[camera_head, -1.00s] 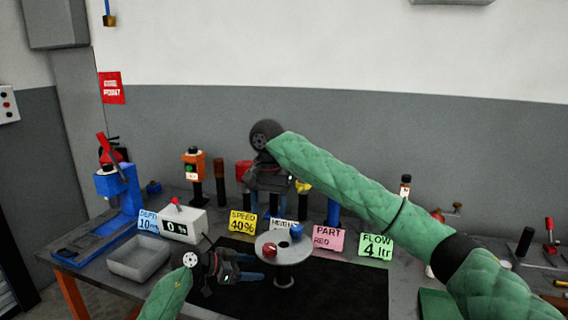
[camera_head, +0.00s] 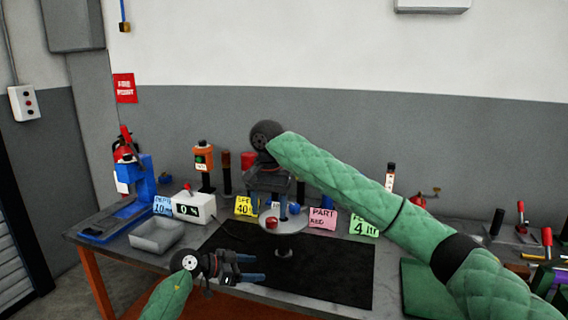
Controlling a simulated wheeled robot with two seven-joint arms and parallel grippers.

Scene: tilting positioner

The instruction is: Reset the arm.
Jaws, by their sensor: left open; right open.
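The positioner is a round grey disc (camera_head: 291,226) on a short stand on the black mat, and it looks about level. A red piece (camera_head: 272,223) sits on its left part and a blue piece (camera_head: 295,208) shows near its back edge. My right gripper (camera_head: 284,203) is open, points down and overlaps the disc's back edge in the picture; I cannot tell whether it touches. It hides part of the disc and the cards behind. My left gripper (camera_head: 254,267) is open and empty, pointing right, in front of and lower left of the disc.
A grey tray (camera_head: 157,247), a white counter box (camera_head: 193,207) and a blue press (camera_head: 135,195) stand at left. Cards, including the pink PART card (camera_head: 322,218), line the back. The black mat (camera_head: 335,278) is clear at right front. Levers and tools crowd the right end.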

